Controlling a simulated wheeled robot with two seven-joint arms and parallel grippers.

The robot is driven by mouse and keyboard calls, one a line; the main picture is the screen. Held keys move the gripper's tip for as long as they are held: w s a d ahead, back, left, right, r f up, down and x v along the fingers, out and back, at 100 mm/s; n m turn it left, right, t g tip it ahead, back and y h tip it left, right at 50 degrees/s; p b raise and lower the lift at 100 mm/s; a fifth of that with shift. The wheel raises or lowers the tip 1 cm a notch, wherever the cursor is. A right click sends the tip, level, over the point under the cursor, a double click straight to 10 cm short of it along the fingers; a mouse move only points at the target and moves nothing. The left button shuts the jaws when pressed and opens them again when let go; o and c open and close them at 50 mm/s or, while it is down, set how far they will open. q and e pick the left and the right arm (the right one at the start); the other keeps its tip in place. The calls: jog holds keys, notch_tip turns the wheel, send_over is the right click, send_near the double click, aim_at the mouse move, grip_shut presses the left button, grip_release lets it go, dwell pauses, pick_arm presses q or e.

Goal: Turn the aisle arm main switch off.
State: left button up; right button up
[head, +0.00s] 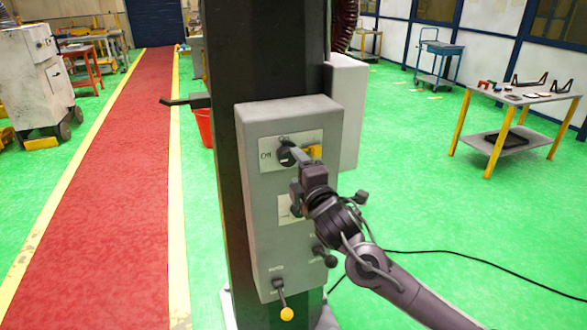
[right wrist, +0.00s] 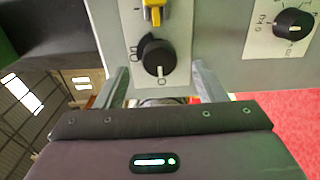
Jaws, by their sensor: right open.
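The main switch is a round black knob (head: 287,155) on a pale plate near the top of the grey control box (head: 268,230). "ON" is printed to its left in the head view. In the right wrist view the knob (right wrist: 158,57) has a white mark pointing down, towards a round character partly visible above my gripper; I cannot read the whole label. A yellow piece (head: 314,151) sits beside the knob. My right gripper (head: 297,161) is open, its fingers (right wrist: 160,88) on either side of the knob's line, close to the panel. Contact cannot be told. My left gripper is out of view.
Below are a partly hidden second plate (head: 284,210), black knobs and a yellow-tipped lever (head: 286,313). The box stands on a dark column (head: 222,130). The right wrist view shows another knob (right wrist: 293,24) marked kg. A table (head: 520,98) stands at right; green floor lies open.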

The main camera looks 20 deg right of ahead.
jog(key=shift+s+b, duration=0.4)
jog(key=shift+s, duration=1.25)
jog(key=s+a+f+m+g, duration=0.1)
jog(key=s+f+m+g, duration=0.3)
jog(key=s+f, duration=0.3)
jog(key=s+a+f+m+g, duration=0.25)
jog(key=s+f+m, duration=0.25)
jog(key=f, duration=0.4)
jog(key=s+d+f+m+g, duration=0.1)
jog(key=s+f+m+g, duration=0.35)
jog(key=s, duration=0.45)
jog(key=s+d+f+m+g, duration=0.1)
jog(key=s+f+m+g, duration=0.25)
jog(key=s+f, duration=0.35)
jog(key=s+f+g, duration=0.1)
jog(key=s+f, duration=0.1)
jog(key=f, duration=1.3)
jog(key=s+f+g, duration=0.1)
jog(key=s+f, duration=0.2)
jog(key=f, duration=1.2)
jog(key=s+d+f, duration=0.2)
jog(key=s+f, duration=0.6)
jog(key=s, duration=0.1)
jog(key=s+d+f, duration=0.1)
jog(key=s+f, duration=0.7)
jog(key=s, duration=0.1)
jog(key=shift+d+n+h, duration=0.3)
jog(key=shift+d+n, duration=0.1)
